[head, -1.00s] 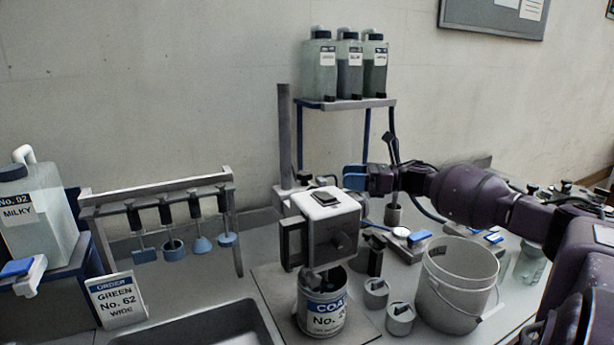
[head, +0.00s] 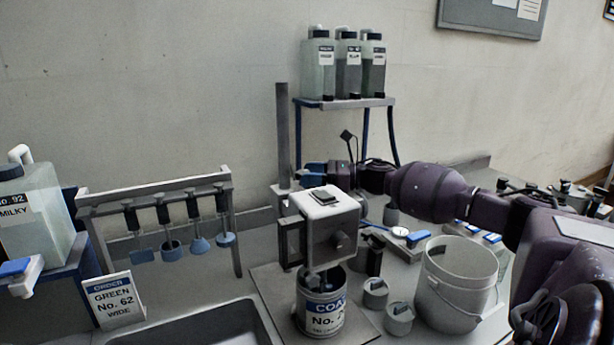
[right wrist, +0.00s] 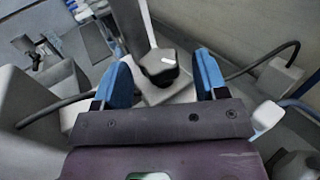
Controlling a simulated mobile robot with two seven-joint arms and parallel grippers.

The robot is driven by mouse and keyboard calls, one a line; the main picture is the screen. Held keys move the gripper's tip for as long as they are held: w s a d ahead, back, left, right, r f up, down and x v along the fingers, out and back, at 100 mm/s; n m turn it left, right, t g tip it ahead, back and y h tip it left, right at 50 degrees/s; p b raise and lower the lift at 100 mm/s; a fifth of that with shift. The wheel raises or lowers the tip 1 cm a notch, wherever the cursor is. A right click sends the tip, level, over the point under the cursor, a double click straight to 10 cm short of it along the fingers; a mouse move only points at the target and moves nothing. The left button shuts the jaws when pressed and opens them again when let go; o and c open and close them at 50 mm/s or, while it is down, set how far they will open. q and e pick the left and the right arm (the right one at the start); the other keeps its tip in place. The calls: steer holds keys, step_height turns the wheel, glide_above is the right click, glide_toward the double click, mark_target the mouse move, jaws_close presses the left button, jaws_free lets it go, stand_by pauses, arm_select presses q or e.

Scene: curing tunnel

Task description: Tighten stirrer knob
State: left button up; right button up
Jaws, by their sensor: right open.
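In the right wrist view a dark lobed knob (right wrist: 160,66) with a white mark sits at the foot of the upright grey post (right wrist: 132,25). My right gripper (right wrist: 163,78) is open, with one blue finger on each side of the knob. I cannot tell whether the fingers touch it. In the head view the right gripper (head: 314,173) is behind the stirrer's white and grey head (head: 328,218), by the post (head: 283,140). The knob is hard to make out there. Below the head, a can (head: 322,315) labelled "COAT" stands on a plate. My left gripper is not in view.
A white bucket (head: 457,290) and small grey pots (head: 398,318) stand right of the can. A rack (head: 160,190) of hanging paddles and an order card (head: 113,300) are at left. A raised shelf (head: 345,102) with bottles stands behind my right arm.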

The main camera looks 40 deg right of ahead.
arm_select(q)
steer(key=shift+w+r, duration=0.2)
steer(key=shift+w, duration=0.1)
arm_select(e)
steer(key=shift+w+a, duration=0.35)
steer(key=shift+w, duration=0.1)
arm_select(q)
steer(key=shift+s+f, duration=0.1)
arm_select(e)
steer(key=shift+c, duration=0.2)
